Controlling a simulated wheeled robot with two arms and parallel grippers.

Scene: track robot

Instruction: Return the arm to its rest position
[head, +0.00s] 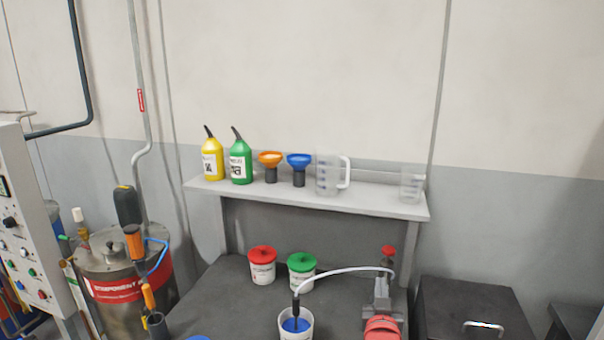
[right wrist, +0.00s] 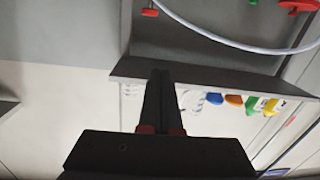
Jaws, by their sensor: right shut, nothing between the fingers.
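My right gripper (right wrist: 160,76) shows in the right wrist view as two dark fingers lying side by side. It is shut with nothing between the fingers. The fingers point toward the shelf edge in that view, and I cannot tell how far they are from it. I cannot make out either gripper in the head view. My left gripper is not seen.
A grey shelf (head: 400,208) holds bottles, funnels and clear jugs above the dark bench (head: 225,287). Red-lidded (head: 262,266) and green-lidded (head: 301,271) tubs stand there. A white hose (head: 345,269) links a blue-filled container (head: 307,333) to a red-topped fitting (head: 383,290). A metal tank (head: 125,312) stands left.

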